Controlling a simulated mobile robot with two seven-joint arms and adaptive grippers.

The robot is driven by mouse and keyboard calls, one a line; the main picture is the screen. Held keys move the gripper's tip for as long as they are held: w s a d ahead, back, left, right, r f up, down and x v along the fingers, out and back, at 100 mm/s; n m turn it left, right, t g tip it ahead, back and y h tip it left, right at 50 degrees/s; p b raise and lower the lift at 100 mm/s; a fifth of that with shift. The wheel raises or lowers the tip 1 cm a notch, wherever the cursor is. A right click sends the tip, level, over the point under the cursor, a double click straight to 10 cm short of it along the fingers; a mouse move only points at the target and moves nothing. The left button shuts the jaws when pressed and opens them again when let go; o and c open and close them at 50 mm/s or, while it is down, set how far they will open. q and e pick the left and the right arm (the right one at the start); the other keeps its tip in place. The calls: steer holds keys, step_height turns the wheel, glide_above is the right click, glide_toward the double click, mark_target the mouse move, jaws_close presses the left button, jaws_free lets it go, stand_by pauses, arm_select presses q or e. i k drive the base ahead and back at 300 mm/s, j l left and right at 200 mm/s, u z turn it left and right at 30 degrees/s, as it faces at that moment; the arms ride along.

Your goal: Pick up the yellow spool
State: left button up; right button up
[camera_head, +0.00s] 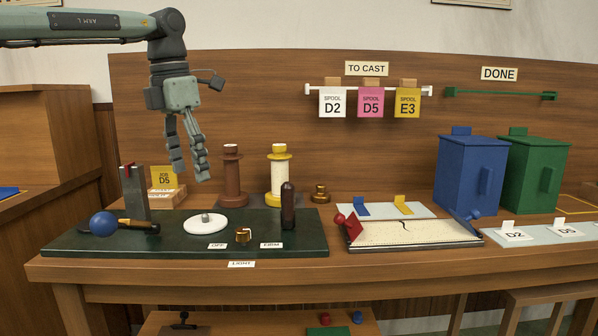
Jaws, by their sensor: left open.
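The yellow spool (278,175) stands upright at the back of the bench, with yellow ends and a pale cream middle. A brown spool (232,176) stands upright just left of it. My left gripper (190,172) hangs fingers down, to the left of both spools, open and empty. My right gripper is not in view.
A dark green board (120,243) in front holds a grey post (135,193), a blue ball (103,224), a white disc (206,223) and a dark upright handle (288,205). Blue (468,175) and green (533,172) bins stand at right.

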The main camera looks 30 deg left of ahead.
mark_target(279, 159)
steer(key=i, duration=1.1)
